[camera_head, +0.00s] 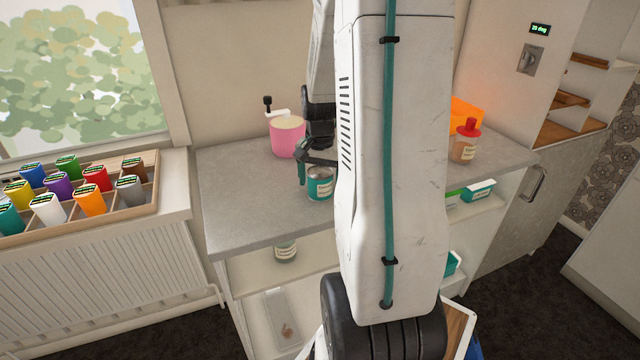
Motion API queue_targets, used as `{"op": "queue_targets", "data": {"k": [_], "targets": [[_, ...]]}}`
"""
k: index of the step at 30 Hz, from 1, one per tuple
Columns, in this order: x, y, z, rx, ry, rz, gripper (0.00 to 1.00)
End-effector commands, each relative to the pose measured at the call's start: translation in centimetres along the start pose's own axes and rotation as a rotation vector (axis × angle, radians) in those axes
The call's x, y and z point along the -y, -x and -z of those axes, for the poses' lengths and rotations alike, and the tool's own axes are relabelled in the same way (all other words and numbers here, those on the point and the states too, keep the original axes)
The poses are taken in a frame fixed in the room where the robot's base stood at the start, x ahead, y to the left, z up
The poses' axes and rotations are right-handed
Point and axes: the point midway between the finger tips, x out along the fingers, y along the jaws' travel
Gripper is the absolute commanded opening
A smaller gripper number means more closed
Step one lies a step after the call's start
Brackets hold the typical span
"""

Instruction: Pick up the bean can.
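A teal can with a pale label (320,184) stands upright on the grey worktop, just left of my arm; its label is too small to read, so I cannot be sure it is the bean can. A second can with a pale label (285,250) stands on the shelf below, partly hidden by the worktop edge. My gripper (312,168) is down at the teal can. One finger shows beside the can's left side; the other is not clearly visible. Whether the fingers touch the can cannot be told.
A pink grinder with a crank (287,137) stands close behind my gripper. A red-topped bottle (465,142) and an orange object (467,113) are right of my arm. The worktop's (240,200) left part is clear. A rack of coloured packets (147,161) sits by the window.

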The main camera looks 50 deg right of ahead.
Motion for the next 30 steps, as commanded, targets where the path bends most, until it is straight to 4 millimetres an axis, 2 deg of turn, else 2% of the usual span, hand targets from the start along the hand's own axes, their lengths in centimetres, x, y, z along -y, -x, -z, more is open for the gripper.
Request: {"op": "queue_targets", "data": {"k": [1,3,5,17,25,30], "targets": [[0.0,0.0,0.0,0.0,0.0,0.0,0.62],[0.0,0.0,0.0,0.0,0.0,0.0,0.43],[0.0,0.0,0.0,0.0,0.0,0.0,0.28],[0.0,0.7,0.1,-0.002,0.0,0.001,0.28],[0.0,3.8,0.1,-0.004,0.0,0.002,0.28],[-2.8,4.0,-2.6,-0.001,-0.003,0.001,0.28]]}}
